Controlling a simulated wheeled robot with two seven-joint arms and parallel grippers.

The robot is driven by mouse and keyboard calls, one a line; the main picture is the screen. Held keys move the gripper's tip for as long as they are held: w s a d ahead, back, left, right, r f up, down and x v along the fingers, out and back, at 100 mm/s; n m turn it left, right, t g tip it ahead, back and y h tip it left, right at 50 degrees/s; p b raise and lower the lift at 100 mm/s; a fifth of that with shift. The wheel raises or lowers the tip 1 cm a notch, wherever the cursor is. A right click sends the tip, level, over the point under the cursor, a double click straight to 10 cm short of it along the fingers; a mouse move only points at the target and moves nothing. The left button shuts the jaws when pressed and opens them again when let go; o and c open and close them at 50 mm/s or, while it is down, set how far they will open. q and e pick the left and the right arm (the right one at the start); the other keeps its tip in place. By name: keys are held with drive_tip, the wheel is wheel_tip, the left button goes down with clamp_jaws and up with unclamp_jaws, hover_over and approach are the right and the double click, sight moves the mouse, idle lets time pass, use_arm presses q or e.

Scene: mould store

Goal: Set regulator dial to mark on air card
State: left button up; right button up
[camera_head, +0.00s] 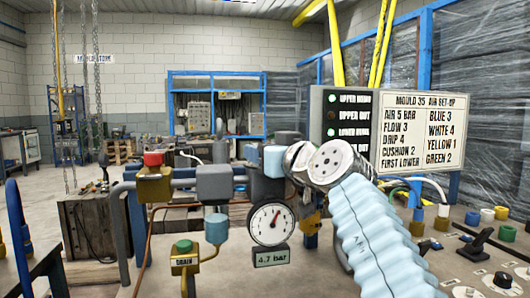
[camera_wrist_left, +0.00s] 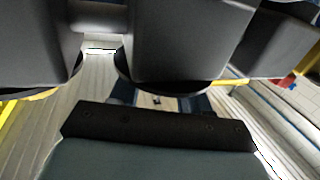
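The pressure gauge (camera_head: 271,225) has a red needle, and the display (camera_head: 271,257) under it reads 4.7 bar. The light-blue regulator dial (camera_head: 273,161) is above it, partly hidden. My right gripper (camera_head: 270,154) is at the dial, with dark finger parts close on both sides and no clear gap; its pale-blue sleeved arm comes in from lower right. The air card (camera_head: 424,130) reads AIR 5 BAR among other lines. My left gripper is not in the head view. The left wrist view shows large dark blocks close up, and I cannot tell the finger state.
A red-topped valve (camera_head: 153,160), a grey block (camera_head: 214,182) and a green-topped drain (camera_head: 185,247) line the pipe left of the gauge. A lamp panel (camera_head: 346,120) stands beside the card. Coloured fittings and a black lever (camera_head: 478,240) are on the bench at right.

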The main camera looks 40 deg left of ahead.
use_arm(q)
drive_tip(key=c, duration=0.6)
drive_tip(key=shift+f+t+b, duration=0.15)
drive_tip(key=shift+t+b, duration=0.15)
drive_tip(key=shift+b, duration=0.1)
drive_tip(key=shift+f+m+t+h+b, duration=0.15)
drive_tip(key=shift+m+t+h+b, duration=0.45)
drive_tip(key=shift+t+b, duration=0.4)
drive_tip(key=shift+m, duration=0.3)
drive_tip(key=shift+r, duration=0.3)
drive_tip(key=o, duration=0.9)
drive_tip(key=shift+o, duration=0.2)
drive_tip(key=shift+d, duration=0.1)
drive_tip(key=b+v, duration=0.2)
drive_tip(key=v, duration=1.1)
drive_tip(key=shift+s+d, duration=0.2)
drive_tip(key=shift+s, duration=0.15)
